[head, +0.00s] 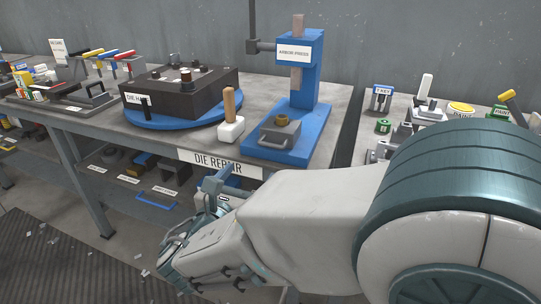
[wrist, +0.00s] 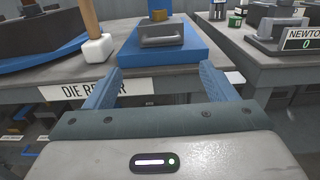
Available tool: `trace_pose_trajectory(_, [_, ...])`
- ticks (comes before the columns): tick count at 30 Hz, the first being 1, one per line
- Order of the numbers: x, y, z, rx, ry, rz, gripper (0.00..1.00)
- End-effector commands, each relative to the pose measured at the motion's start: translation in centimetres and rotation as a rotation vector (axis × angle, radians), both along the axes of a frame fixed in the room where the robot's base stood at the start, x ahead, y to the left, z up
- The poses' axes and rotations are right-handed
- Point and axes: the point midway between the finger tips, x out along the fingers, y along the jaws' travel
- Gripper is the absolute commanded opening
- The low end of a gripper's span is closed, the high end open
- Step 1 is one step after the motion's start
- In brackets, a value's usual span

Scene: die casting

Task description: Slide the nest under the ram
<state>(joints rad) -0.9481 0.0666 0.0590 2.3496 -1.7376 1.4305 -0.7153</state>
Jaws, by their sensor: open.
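The nest (head: 281,132) is a grey block with a front handle and a brass-coloured part on top. It sits on the blue base of the arbor press (head: 290,149), toward the front, forward of the ram (head: 296,78). The ram hangs raised in the press head, clear above the base. In the wrist view the nest (wrist: 162,34) is ahead, its handle facing me. My gripper (wrist: 158,80) is open and empty, in front of the table edge, short of the nest. In the head view my gripper (head: 215,185) shows below the DIE REPAIR sign, partly hidden by my arm.
A white-headed mallet (head: 231,126) stands just left of the press base. A dark die block (head: 180,90) on a blue turntable is further left. The DIE REPAIR sign (head: 222,163) hangs on the table edge. A second table with gauges (head: 440,110) stands right, across a gap.

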Motion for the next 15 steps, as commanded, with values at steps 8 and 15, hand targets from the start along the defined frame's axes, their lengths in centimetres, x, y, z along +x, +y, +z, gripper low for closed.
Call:
trace_pose_trajectory(8, [4.3, -1.7, -0.1, 0.000, -0.001, -0.005, 0.79])
trace_pose_trajectory(15, [9.1, -3.4, -0.1, 0.002, -0.001, -0.005, 0.79])
